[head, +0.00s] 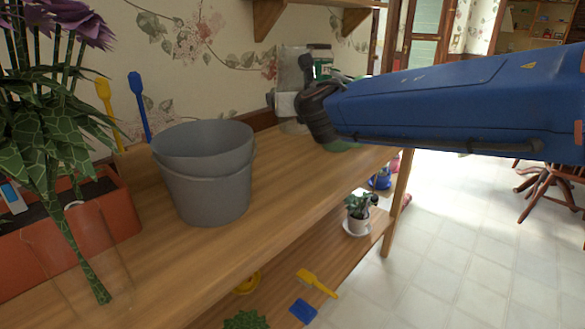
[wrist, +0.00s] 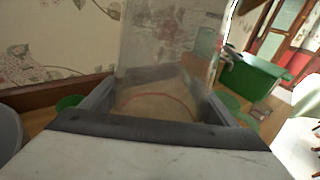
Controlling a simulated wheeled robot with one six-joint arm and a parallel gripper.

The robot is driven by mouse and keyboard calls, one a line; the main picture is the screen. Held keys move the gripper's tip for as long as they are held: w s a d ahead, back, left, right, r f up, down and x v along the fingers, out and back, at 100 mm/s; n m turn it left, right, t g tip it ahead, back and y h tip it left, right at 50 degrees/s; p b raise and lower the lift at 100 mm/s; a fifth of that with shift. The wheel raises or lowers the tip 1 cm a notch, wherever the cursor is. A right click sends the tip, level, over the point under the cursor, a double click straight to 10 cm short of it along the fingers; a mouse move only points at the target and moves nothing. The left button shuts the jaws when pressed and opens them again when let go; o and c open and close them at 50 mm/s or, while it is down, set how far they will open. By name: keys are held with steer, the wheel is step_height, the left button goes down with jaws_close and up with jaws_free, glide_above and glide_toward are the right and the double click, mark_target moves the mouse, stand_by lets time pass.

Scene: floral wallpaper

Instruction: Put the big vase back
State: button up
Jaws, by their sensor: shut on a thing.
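A tall clear glass vase (head: 293,62) is at the far end of the wooden bench in the head view. In the wrist view the vase (wrist: 170,50) stands between the two fingers of my gripper (wrist: 155,106), and its clear wall fills the gap. My gripper (head: 284,103) is shut on the vase and hides its middle in the head view. I cannot tell whether the vase base touches the bench top. Another clear glass vase (head: 75,265) holding purple flowers stands at the near left.
A stack of grey pots (head: 207,190) and an orange planter box (head: 112,217) stand on the bench (head: 290,175). A green container (wrist: 250,78) is beyond the gripper in the wrist view. A potted plant (head: 357,213) stands on the lower shelf. A wall shelf (head: 305,10) overhangs the back.

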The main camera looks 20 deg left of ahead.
steer(key=shift+w+a+f, duration=0.1)
steer(key=shift+a+f, duration=0.05)
steer(key=shift+f, duration=5.65)
steer(key=o, duration=1.6)
steer(key=shift+f, duration=0.15)
steer(key=v, duration=1.2)
steer(key=shift+r, duration=0.2)
